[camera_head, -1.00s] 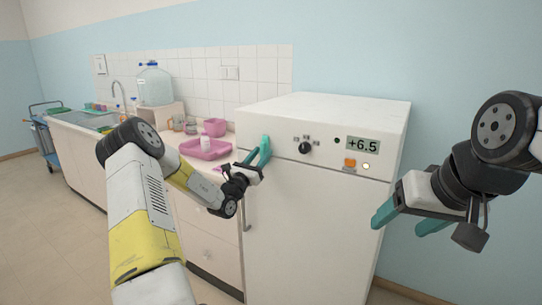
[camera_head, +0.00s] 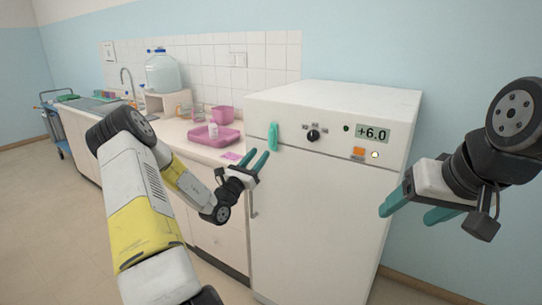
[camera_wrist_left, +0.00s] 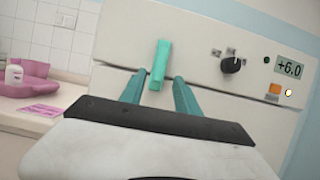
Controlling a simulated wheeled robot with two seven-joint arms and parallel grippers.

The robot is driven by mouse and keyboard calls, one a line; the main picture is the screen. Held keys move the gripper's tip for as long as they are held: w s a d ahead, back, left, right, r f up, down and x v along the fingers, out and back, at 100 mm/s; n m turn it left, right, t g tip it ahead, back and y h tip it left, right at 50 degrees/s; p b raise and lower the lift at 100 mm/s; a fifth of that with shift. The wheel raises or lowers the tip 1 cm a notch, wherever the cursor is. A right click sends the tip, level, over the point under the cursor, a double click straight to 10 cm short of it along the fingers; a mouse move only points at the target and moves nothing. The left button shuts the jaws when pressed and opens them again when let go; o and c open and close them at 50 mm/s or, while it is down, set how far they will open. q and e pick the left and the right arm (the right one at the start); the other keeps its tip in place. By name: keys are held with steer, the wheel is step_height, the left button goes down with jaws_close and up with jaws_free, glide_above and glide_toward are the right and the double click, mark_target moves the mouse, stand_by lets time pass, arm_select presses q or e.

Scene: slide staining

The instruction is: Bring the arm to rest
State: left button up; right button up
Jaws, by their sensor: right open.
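My left gripper (camera_head: 256,162) is in front of the white fridge-like cabinet (camera_head: 325,200), near its upper left edge. Its two teal fingers are apart with nothing between them. In the left wrist view the fingers (camera_wrist_left: 158,95) point at the cabinet's front. A teal upright piece (camera_head: 273,137), perhaps a handle, is on that front beyond the fingertips; it also shows in the left wrist view (camera_wrist_left: 160,65). My right gripper (camera_head: 418,208) is open and empty at the right, in front of the cabinet's right side and the blue wall.
The cabinet has a dark knob (camera_head: 313,135) and a display (camera_head: 372,134) reading +6.0.

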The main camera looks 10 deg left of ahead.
arm_select(q)
steer(key=s+d+r+m+g+h, duration=0.4)
steer(key=d+m+g+h, duration=0.15)
steer(key=d, duration=0.25)
steer(key=s+d+r+m+g+h, duration=0.4)
steer(key=d+m, duration=0.3)
steer(key=d, duration=0.1)
steer(key=s+d+m+g+y, duration=0.1)
steer(key=s+d+m+g, duration=0.3)
steer(key=s+m, duration=0.15)
steer(key=s+d+m+g+y, duration=0.1)
steer(key=s+d+m+g, duration=0.35)
steer(key=s, duration=0.25)
steer(key=s+a+m+g+y, duration=0.1)
steer(key=s+a+m+y, duration=0.1)
steer(key=s+m+y, duration=0.3)
steer(key=s+a+m+y, duration=0.1)
steer(key=s+a+y, duration=0.2)
steer(key=s, duration=0.5)
steer(key=s+a+r+m+t+y, duration=0.2)
steer(key=s+a+m+t+y, duration=0.2)
steer(key=a, duration=0.5)
steer(key=shift+a+r+y, duration=0.25)
steer(key=shift+r+y, duration=0.15)
steer(key=shift+y, duration=0.05)
